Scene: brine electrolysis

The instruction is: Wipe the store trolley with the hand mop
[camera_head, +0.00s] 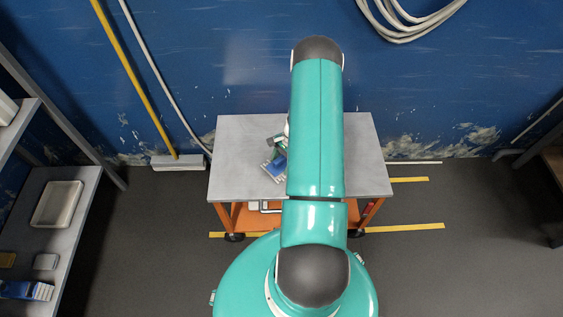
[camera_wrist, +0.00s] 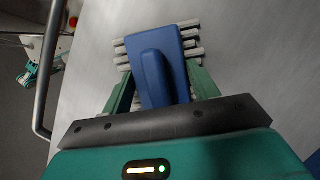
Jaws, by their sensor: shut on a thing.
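The store trolley (camera_head: 240,165) has a grey top on an orange frame and stands against the blue wall. In the wrist view its grey top (camera_wrist: 260,60) fills most of the picture. The hand mop (camera_wrist: 155,65) has a blue back and handle with pale grey strands sticking out on both sides. It lies over the trolley top; I cannot tell whether the strands press on it. My gripper (camera_wrist: 155,90) has its two green fingers on either side of the blue handle, shut on it. In the head view the mop (camera_head: 275,167) shows left of my arm, which hides the middle of the top.
A long yellow-handled broom (camera_head: 140,90) leans on the wall left of the trolley. A shelf with a pale tray (camera_head: 58,204) stands at the left. A metal rail (camera_wrist: 46,70) runs along the trolley's edge in the wrist view. The floor to the right is mostly clear.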

